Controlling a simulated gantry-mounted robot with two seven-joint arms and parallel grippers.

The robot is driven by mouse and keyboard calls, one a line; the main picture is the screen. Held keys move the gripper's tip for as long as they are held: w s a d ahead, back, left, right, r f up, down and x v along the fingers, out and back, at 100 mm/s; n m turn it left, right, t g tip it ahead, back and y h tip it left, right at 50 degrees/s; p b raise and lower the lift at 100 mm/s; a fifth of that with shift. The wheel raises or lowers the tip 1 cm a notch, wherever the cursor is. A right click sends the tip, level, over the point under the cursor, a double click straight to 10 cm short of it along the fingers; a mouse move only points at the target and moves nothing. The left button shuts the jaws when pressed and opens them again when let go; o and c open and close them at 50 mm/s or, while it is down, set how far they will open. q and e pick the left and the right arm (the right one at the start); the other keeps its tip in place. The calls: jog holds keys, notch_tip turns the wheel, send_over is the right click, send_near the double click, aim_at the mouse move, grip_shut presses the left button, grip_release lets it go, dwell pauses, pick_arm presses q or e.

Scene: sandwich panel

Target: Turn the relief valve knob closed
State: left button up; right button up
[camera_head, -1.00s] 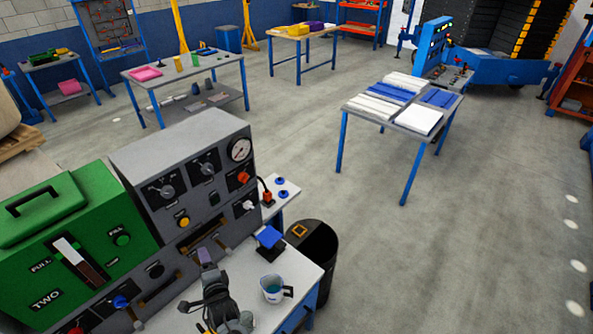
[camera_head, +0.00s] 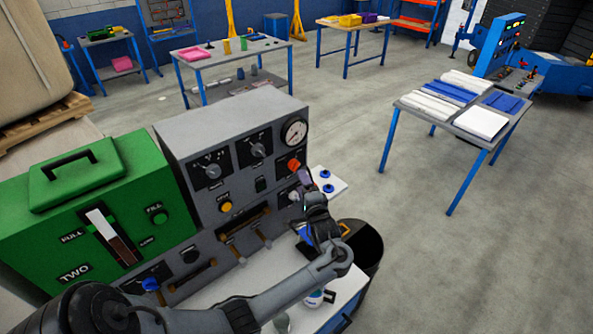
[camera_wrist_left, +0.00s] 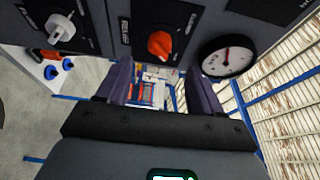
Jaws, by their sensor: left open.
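An orange knob (camera_head: 293,165) and a white knob (camera_head: 294,195) sit at the right end of the grey panel (camera_head: 202,193), below a round gauge (camera_head: 294,131). I cannot read which one is the relief valve. My left gripper (camera_head: 306,178) is just in front of these knobs, beside the panel's right end. In the left wrist view its jaws (camera_wrist_left: 162,88) are open and empty. The orange knob (camera_wrist_left: 158,43) shows beyond them, between the fingers; the white knob (camera_wrist_left: 61,27) is to the left and the gauge (camera_wrist_left: 226,56) to the right. My right gripper is out of view.
A green box unit (camera_head: 85,205) adjoins the panel on the left. Yellow knob (camera_head: 225,207) and several levers line the panel front. A white bench (camera_head: 220,287) lies below, and a dark bin (camera_head: 368,245) stands right of it.

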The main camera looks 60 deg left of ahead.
aim_at(296, 169)
pick_arm(q)
jog(key=x, duration=0.8)
jog(key=shift+a, duration=0.1)
jog(key=c, duration=1)
